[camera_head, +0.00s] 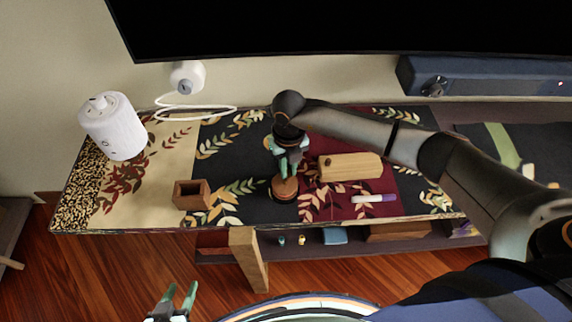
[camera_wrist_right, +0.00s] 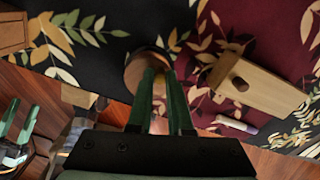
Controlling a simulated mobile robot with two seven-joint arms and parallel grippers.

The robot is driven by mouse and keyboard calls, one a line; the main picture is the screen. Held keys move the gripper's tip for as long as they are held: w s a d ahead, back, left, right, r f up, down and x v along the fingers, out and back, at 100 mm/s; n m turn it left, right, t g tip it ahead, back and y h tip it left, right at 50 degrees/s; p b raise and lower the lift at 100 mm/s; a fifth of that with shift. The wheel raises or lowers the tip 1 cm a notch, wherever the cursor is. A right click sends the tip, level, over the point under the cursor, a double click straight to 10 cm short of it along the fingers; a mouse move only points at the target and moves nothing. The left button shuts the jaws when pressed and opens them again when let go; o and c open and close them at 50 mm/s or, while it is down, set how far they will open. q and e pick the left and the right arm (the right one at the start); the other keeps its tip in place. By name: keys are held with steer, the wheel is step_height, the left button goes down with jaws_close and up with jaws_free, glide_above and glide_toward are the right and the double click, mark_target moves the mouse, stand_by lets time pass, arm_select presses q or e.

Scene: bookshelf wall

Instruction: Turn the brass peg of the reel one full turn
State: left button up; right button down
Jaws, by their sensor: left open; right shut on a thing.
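The reel (camera_head: 285,189) is a round wooden piece on the dark part of the patterned cloth. It also shows in the wrist view (camera_wrist_right: 133,75), partly covered by my fingers. My right gripper (camera_head: 288,174) points down onto the reel from above, its green fingers closed at the peg. In the wrist view the right fingertips (camera_wrist_right: 164,72) are over the reel. The brass peg is mostly hidden between them, so its angle cannot be told. My left gripper (camera_head: 178,296) is open and empty, low in front of the table.
A wooden block with a dark knob (camera_head: 350,167) lies right of the reel, with a purple-white marker (camera_head: 374,198) before it. A square wooden cup (camera_head: 192,195) stands left. A white canister (camera_head: 113,126) and white device (camera_head: 187,77) with cable are further left. A shelf lies below.

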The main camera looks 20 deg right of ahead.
mark_target(293, 183)
steer(key=m, duration=0.1)
steer(key=m+p, duration=0.1)
steer(key=m, duration=0.1)
steer(key=shift+s+d+r+m, duration=0.1)
steer(key=shift+s+d+m, duration=0.2)
steer(key=shift+m, duration=0.1)
steer(key=m+p, duration=0.1)
steer(key=m, duration=0.1)
steer(key=shift+s+m+p, duration=0.25)
steer(key=shift+m+p, duration=0.05)
steer(key=shift+p, duration=0.05)
steer(key=m+p, duration=0.1)
steer(key=m, duration=0.2)
steer(key=shift+s+p, duration=0.3)
steer(key=shift+p, duration=0.1)
steer(key=shift+s+m+p, duration=0.25)
steer(key=shift+m+p, duration=0.5)
steer(key=shift+m, duration=0.95)
steer(key=c, duration=0.8)
jaws_free()
steer(key=shift+c, duration=0.2)
step_height(293, 183, up, 12)
steer(key=shift+r, duration=0.2)
